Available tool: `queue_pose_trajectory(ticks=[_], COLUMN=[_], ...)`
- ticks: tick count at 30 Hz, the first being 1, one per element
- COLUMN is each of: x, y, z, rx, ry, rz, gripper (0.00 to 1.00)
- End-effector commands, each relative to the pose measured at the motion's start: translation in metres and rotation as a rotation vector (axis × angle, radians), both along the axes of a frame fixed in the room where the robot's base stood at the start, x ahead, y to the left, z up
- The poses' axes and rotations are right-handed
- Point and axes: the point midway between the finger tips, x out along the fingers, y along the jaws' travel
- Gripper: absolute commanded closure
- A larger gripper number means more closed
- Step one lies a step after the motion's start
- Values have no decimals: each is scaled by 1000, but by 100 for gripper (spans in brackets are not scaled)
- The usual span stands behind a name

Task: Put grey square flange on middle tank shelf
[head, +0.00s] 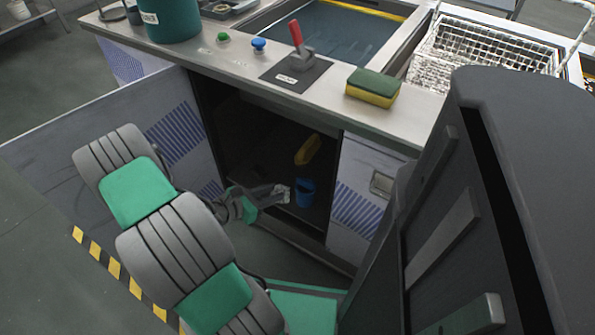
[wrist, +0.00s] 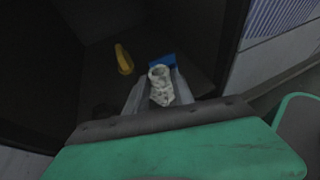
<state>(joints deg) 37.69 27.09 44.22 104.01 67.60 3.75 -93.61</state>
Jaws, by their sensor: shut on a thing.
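My gripper (head: 284,192) reaches through the open cabinet front under the tank. In the wrist view, my gripper (wrist: 158,92) is shut on a pale grey piece with a round open top, the grey flange (wrist: 161,86). Its square base is not clear to see. In the head view the flange is small and hard to tell apart from the fingertips. The dark cabinet inside (head: 255,140) holds the shelf space; its shelf levels are hard to make out. I cannot tell whether the flange touches a surface.
A blue cup (head: 305,192) stands just beyond my gripper, and a yellow object (head: 307,149) lies farther back. An open door (head: 120,115) is at the left, a cabinet panel (head: 357,190) at the right. The worktop above holds a yellow-green sponge (head: 373,87) and a red-handled lever (head: 297,40).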

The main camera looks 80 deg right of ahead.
Motion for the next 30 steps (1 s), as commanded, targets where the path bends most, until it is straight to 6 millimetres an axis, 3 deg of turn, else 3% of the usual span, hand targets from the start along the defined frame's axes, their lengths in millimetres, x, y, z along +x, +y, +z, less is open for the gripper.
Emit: queue_pose_trajectory(ticks=[3,6,18,24,30], x=[-14,-13,7,13,17], y=[12,6,-77,-104,-120], z=[-1,-7,-48,-83,-99], rx=[-3,-3,-4,-2,-3], ry=[-2,-4,-5,-3,-4], rz=[-65,-100,-102,-101,-101], gripper=[100,100,100,100,100])
